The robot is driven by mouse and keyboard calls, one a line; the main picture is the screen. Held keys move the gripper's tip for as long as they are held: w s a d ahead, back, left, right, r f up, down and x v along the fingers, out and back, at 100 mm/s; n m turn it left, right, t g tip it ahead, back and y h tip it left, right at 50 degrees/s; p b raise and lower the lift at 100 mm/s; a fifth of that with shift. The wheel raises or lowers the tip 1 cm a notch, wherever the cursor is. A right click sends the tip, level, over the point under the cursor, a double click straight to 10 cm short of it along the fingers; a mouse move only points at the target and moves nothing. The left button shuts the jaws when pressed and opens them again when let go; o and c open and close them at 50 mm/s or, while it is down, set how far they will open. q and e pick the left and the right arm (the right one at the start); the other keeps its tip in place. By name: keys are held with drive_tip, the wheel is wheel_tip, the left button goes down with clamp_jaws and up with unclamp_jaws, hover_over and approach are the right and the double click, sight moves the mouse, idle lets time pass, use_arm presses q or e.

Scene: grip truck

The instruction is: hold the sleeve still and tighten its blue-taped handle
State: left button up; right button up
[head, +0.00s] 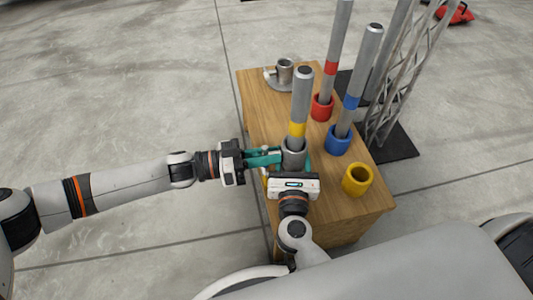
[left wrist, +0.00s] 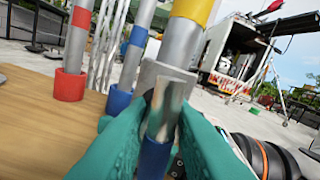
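The grey sleeve (head: 294,155) stands near the table's left edge with a yellow-taped pipe (head: 300,100) upright in it. It also shows in the left wrist view (left wrist: 160,72). Its silver handle (left wrist: 165,112), blue-taped at the lower end, lies between the teal fingers of my left gripper (left wrist: 160,130), which look closed against both sides. In the head view my left gripper (head: 266,157) reaches the sleeve from the left. My right gripper (head: 294,168) is at the sleeve's near side. One teal finger shows along its right side; the other is hidden, so its grip is unclear.
A red holder (head: 322,107) and a blue holder (head: 338,139) each carry a taped pipe. An empty yellow holder (head: 357,180) stands at the near right of the wooden table (head: 262,100). A truss stands beyond the right edge.

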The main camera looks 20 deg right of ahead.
use_arm(q)
drive_tip(key=shift+m, duration=0.4)
clamp_jaws()
drive_tip(key=m, duration=0.4)
drive_tip(key=shift+m, duration=0.4)
drive_tip(key=m, duration=0.5)
drive_tip(key=shift+s, duration=0.1)
drive_tip(key=shift+m, duration=0.3)
drive_tip(key=o, duration=0.9)
unclamp_jaws()
